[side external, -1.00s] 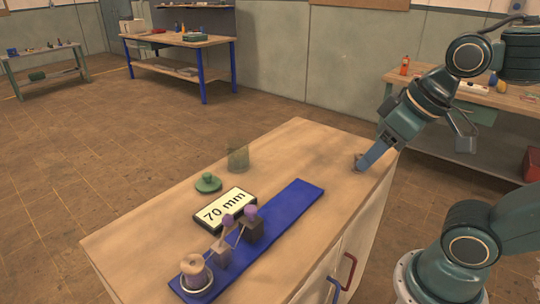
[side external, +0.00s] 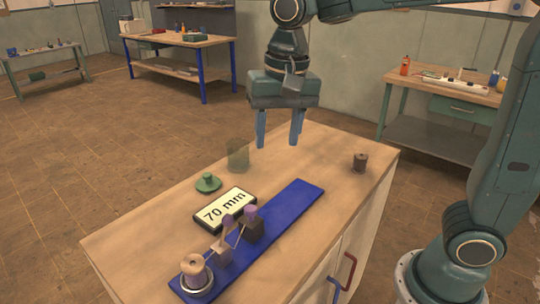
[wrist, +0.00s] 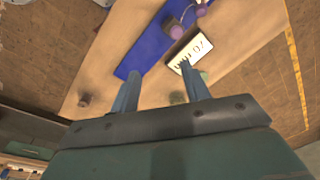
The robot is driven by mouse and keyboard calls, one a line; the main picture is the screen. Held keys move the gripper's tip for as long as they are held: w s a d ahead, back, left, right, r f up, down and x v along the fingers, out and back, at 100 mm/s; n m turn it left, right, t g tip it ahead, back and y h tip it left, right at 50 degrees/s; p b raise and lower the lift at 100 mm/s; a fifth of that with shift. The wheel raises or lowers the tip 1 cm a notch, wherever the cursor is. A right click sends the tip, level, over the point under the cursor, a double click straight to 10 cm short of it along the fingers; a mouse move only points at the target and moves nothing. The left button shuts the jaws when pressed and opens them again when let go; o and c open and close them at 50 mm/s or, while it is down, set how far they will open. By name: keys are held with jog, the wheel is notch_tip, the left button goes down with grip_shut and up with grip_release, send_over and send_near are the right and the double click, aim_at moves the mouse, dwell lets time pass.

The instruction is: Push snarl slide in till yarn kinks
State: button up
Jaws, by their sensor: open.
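A long blue board (side external: 295,200) lies on the bench. At its near end a pinkish spool (side external: 195,272) stands in a pale ring. Two small blocks with purple knobs stand beyond it: a paler block (side external: 222,254) and a darker block (side external: 253,230). Thin strands seem to run between them; I cannot tell if the yarn is kinked, nor which block is the snarl slide. A sign (side external: 225,208) reads 70 mm beside the board; it also shows in the wrist view (wrist: 189,51). My gripper (side external: 279,138) is open and empty, fingers down, above the bench's far part.
A dark brown spool (side external: 360,162) stands alone near the bench's right corner. A green knobbed lid (side external: 208,183) and a see-through greenish cup (side external: 238,157) stand left of the board. The bench top between board and brown spool is clear.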

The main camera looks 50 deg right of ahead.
aim_at(250, 208)
jog(key=w+a, duration=0.1)
jog(key=w+a+f+m, duration=0.1)
jog(key=w+a+f+m+g, duration=0.1)
jog(key=w+a, duration=0.1)
notch_tip(250, 208, down, 14)
jog(key=shift+d+r, duration=0.1)
dwell(1.0)
grip_shut()
